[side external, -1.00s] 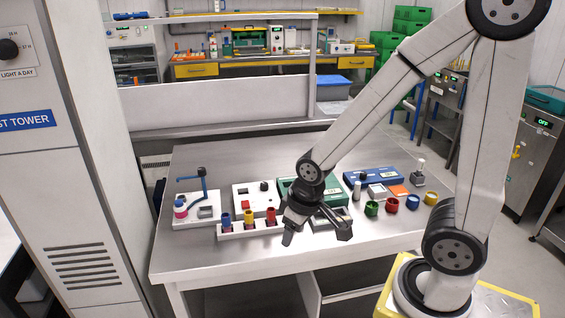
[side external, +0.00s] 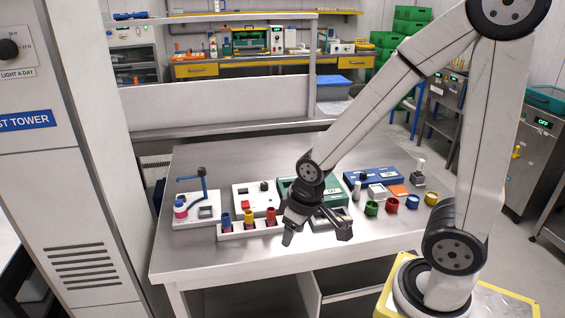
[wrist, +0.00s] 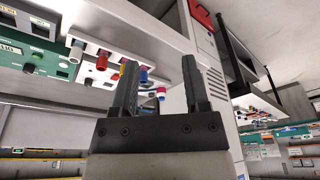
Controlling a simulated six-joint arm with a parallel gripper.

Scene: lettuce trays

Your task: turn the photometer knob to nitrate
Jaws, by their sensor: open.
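A green instrument (side external: 301,183) sits mid-table, partly hidden behind my gripper (side external: 316,234). In the wrist view the green instrument (wrist: 54,65) is at the left edge, with a dark round knob (wrist: 29,68) and small labels I cannot read. A blue instrument with a display (side external: 374,175) is farther right. I cannot tell for certain which one is the photometer, or where its knob points. My gripper is open and empty, its fingers spread above the front of the table. It also shows in the wrist view (wrist: 159,66), apart from the knob.
A white rack (side external: 250,230) with coloured vials stands left of my gripper. Behind it is a white box (side external: 243,191) with a red button and dark knob. Red, blue and yellow cups (side external: 392,205) stand right. The table's front strip (side external: 215,259) is clear.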

